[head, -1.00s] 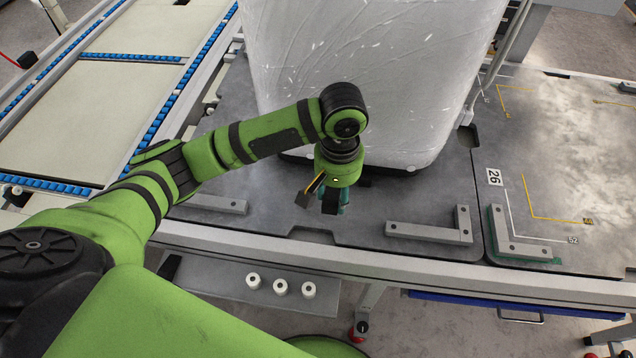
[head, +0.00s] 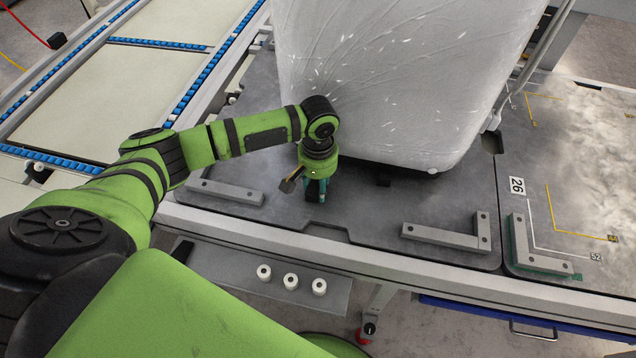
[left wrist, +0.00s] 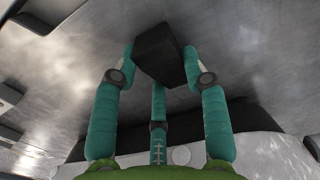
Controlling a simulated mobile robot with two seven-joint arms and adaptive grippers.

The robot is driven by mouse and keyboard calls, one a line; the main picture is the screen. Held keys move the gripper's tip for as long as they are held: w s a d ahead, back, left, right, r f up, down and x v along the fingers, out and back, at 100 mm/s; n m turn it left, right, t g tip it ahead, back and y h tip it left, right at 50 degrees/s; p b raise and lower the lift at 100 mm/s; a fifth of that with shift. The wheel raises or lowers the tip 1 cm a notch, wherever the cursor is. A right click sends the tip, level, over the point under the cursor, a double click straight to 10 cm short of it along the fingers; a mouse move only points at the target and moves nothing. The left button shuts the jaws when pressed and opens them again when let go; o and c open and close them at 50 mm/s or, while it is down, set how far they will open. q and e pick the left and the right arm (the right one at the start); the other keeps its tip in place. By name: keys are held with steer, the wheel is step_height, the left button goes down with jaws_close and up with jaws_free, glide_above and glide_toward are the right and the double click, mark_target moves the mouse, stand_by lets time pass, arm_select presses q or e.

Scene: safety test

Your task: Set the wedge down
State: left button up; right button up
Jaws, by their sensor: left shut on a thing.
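The wedge is a dark block (left wrist: 160,52), held between the teal fingertips in the left wrist view. In the head view it is a small black shape (head: 311,188) under the green wrist. My left gripper (head: 317,190) is shut on it, in front of the wrapped load and right of the left metal bracket. The grey plate (head: 360,215) lies below. I cannot tell whether the wedge touches the plate. My right gripper is not in view.
A tall white wrapped load (head: 400,80) stands just behind. Metal brackets lie to the left (head: 225,190) and right (head: 445,238). Another bracket (head: 540,258) is further right. White rolls (head: 291,281) sit on a lower shelf. Plate near the front edge is clear.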

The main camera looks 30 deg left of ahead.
mark_target(318, 186)
arm_select(q)
steer(key=o, duration=1.2)
steer(key=shift+f, duration=0.1)
steer(key=shift+c, duration=0.2)
step_height(318, 186, up, 12)
steer(key=p, duration=0.1)
